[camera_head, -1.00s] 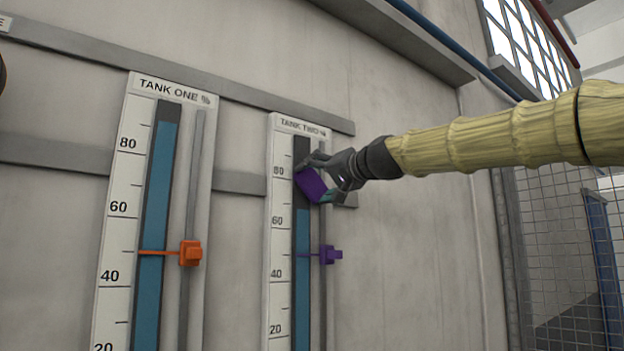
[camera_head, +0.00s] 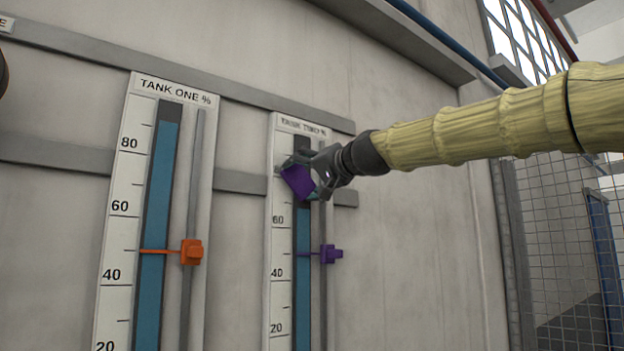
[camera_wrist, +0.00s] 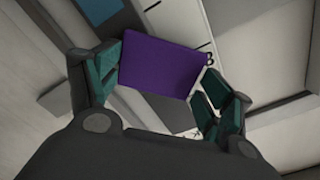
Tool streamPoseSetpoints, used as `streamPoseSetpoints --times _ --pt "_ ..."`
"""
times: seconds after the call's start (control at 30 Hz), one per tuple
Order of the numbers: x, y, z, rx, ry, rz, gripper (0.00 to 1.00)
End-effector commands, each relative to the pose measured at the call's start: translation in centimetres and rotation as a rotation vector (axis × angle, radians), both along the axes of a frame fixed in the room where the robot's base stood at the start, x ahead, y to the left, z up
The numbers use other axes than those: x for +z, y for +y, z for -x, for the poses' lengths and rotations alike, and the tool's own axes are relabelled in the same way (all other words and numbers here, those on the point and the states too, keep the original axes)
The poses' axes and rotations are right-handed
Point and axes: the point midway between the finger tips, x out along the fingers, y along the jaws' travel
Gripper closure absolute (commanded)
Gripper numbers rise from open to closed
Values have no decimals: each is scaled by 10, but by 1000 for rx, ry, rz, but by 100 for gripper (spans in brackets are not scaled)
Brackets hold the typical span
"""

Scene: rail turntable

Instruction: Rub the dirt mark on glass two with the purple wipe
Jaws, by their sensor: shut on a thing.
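The purple wipe (camera_head: 298,181) is held in my gripper (camera_head: 312,180), in front of the upper part of the tank two gauge. In the wrist view the wipe (camera_wrist: 162,67) sits between the teal fingertips of my gripper (camera_wrist: 163,85). Glass two (camera_head: 303,225) is a dark upright strip with blue liquid in its lower part. The wipe covers part of the strip and the scale around 80. I cannot tell whether the wipe touches the glass. No dirt mark shows; it may be hidden behind the wipe or gripper.
Grey horizontal rails (camera_head: 235,182) run along the wall. A mesh fence (camera_head: 555,240) is at the right.

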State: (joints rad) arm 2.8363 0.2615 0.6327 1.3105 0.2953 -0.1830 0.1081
Motion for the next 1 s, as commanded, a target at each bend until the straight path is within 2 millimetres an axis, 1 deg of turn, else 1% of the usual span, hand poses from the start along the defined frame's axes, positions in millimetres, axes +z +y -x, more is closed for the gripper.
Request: streamPoseSetpoints --times 0.2,0.33,1.0 --pt "-1 2 0 1 1 1 39" --pt "-2 -1 4 1 1 1 39" --pt "-1 -32 44 0 0 0 39"
